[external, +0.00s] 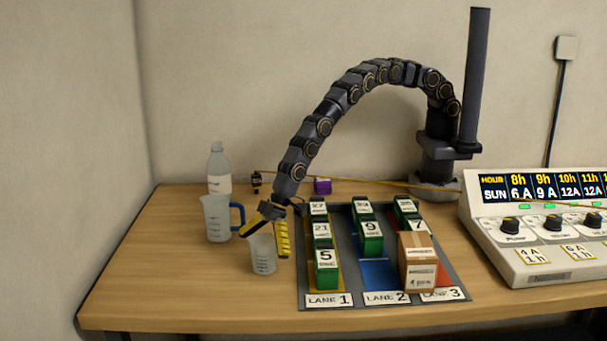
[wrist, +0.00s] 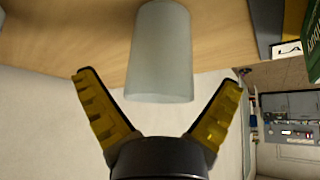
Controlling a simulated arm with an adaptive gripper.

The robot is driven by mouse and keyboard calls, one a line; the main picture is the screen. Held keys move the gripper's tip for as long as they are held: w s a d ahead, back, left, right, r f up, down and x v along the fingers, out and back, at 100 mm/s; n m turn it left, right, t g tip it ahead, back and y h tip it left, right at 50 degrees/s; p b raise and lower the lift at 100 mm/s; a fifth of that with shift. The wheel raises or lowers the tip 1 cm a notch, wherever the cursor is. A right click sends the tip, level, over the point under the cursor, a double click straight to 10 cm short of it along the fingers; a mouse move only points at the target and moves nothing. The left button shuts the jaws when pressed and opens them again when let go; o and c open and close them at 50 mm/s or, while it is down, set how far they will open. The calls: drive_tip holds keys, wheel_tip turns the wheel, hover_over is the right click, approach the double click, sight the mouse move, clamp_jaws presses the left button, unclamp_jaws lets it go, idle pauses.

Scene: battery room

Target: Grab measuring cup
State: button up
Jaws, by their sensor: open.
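A small clear cup with faint markings (external: 262,257) stands upright on the table, left of the lane board. A larger clear measuring jug with a blue handle (external: 217,219) stands behind it to the left. My gripper (external: 263,260) is open, pointing down, with one yellow finger on each side of the small cup in the external view. In the wrist view the small cup (wrist: 162,50) appears as a pale translucent cylinder between and beyond the spread fingers of my gripper (wrist: 158,83). I see no clear contact between fingers and cup.
The lane board (external: 345,290) with several numbered green batteries, such as number 5 (external: 327,269), is close right of the gripper. A cardboard box (external: 417,263) sits in lane 3. A bottle (external: 218,168) stands behind the jug. The table's front left (external: 150,290) is clear.

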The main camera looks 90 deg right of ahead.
drive_tip(key=shift+w+a+f, duration=0.15)
drive_tip(key=shift+f, duration=0.4)
drive_tip(key=c, duration=1.1)
drive_tip(key=shift+r, duration=0.1)
drive_tip(key=shift+r, duration=0.4)
wheel_tip(320, 180, up, 3)
drive_tip(key=shift+w+f, duration=0.15)
drive_tip(key=shift+f, duration=0.05)
drive_tip(key=s+d+r, duration=0.8)
drive_tip(key=s+r, duration=0.1)
drive_tip(key=s, duration=0.2)
drive_tip(key=shift+s+d+r, duration=0.2)
drive_tip(key=shift+d+r, duration=0.05)
drive_tip(key=shift+d, duration=0.05)
